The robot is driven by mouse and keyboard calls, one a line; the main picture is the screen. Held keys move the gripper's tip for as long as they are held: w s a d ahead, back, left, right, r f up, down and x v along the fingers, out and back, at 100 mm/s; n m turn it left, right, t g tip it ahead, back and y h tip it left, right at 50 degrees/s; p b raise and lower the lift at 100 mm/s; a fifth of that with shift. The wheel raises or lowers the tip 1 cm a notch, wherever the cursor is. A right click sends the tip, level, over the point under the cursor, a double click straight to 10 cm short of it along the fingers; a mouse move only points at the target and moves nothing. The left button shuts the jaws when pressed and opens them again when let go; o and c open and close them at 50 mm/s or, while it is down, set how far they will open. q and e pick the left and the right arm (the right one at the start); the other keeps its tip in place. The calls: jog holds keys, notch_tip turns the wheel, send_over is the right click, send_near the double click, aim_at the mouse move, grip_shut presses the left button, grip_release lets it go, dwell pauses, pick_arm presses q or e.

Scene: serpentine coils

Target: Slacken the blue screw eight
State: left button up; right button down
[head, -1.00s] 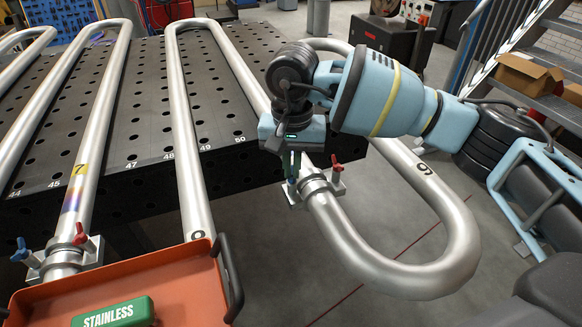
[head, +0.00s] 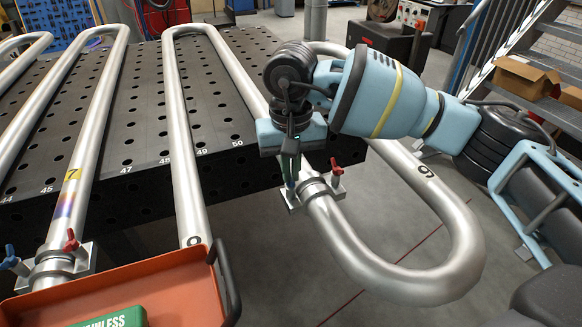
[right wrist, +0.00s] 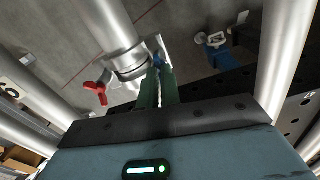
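A pipe clamp (head: 308,190) sits around the steel pipe at the plate's front edge, near the bend marked 9. Its red screw (head: 337,171) sticks out on the right. Its blue screw (right wrist: 158,60) shows in the right wrist view at my fingertips and is mostly hidden in the head view. My right gripper (head: 290,184) points down at this clamp, its two green fingers close together with the blue screw between their tips. The right wrist view shows the red screw (right wrist: 97,92) to the left, clear of the fingers. My left gripper is not in view.
Another clamp (head: 52,265) with a red and a blue screw is at the lower left, below a mark 7. An orange tray (head: 165,283) with a green box (head: 118,319) covers the lower left. The perforated table (head: 140,110) lies under the coils.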

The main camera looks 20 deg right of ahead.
jog(key=c, duration=1.6)
grip_release()
jog(key=shift+s+a+f, duration=0.15)
jog(key=shift+f, duration=0.35)
jog(key=shift+d+r, duration=0.25)
jog(key=shift+r, duration=0.35)
jog(key=r, duration=0.6)
jog(key=shift+a+r, duration=0.3)
jog(key=shift+r, duration=0.5)
